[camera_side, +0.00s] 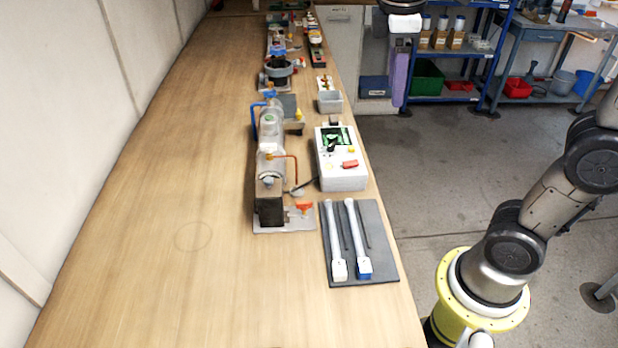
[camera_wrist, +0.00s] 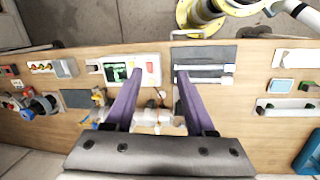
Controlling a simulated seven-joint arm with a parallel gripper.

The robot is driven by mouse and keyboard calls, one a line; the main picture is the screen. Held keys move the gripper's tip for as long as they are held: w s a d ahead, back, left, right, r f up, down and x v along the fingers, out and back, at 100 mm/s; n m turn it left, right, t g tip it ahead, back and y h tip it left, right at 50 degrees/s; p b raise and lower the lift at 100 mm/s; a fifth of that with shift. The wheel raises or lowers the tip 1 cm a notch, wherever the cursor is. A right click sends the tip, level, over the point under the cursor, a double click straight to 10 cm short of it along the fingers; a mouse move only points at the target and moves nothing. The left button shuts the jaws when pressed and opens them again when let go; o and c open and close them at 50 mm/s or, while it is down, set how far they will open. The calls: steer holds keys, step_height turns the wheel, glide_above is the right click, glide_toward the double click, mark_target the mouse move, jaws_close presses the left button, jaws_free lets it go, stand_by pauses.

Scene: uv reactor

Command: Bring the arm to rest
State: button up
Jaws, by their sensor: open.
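My gripper (camera_side: 399,98) hangs at the upper right in the side view, beyond the bench's right edge, with its purple fingers pointing down. In the wrist view my gripper (camera_wrist: 160,74) has both purple fingers spread apart with nothing between them. A glass-bodied reactor (camera_side: 271,135) with blue and copper pipes stands on the bench; the fingers and palm partly hide it in the wrist view. A white control box (camera_side: 340,178) with a green screen stands beside it.
The wooden bench (camera_side: 150,220) is clear on its left side. A small grey bin (camera_side: 330,103) and more apparatus (camera_side: 276,68) stand farther back. A blue shelf (camera_side: 450,97) with bins stands behind my gripper.

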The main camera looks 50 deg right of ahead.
steer(key=s+a+f+m+t+y, duration=0.2)
steer(key=s+f+m+t, duration=0.3)
steer(key=s+f+m, duration=0.2)
steer(key=shift+s+a+f, duration=0.15)
steer(key=shift+s+f, duration=1)
steer(key=shift+s, duration=0.3)
